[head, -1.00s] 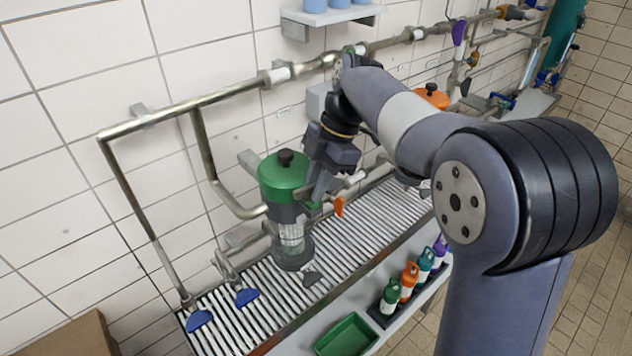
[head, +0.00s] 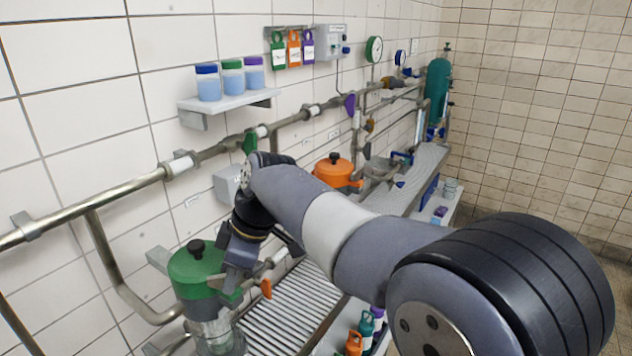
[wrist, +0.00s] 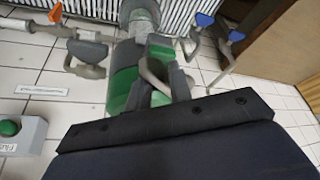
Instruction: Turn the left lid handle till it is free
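The left vessel has a green lid (head: 190,268) with a black knob on top and a clear lower part (head: 215,335). A green tab that looks like its handle (head: 232,297) sticks out at its right side. My gripper (head: 232,284) is right beside the lid, pointing down at that side. The wrist view shows green parts of the vessel (wrist: 124,88) close to the grey fingers (wrist: 168,80). The fingers overlap the green there, and I cannot tell whether they touch or hold the handle.
A pipe with an orange lever (head: 265,288) runs just right of the vessel. A wall pipe (head: 130,190) passes behind it. An orange-lidded pot (head: 337,172) stands farther back. A shelf (head: 228,101) holds jars above. The slatted bench (head: 290,305) has free room.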

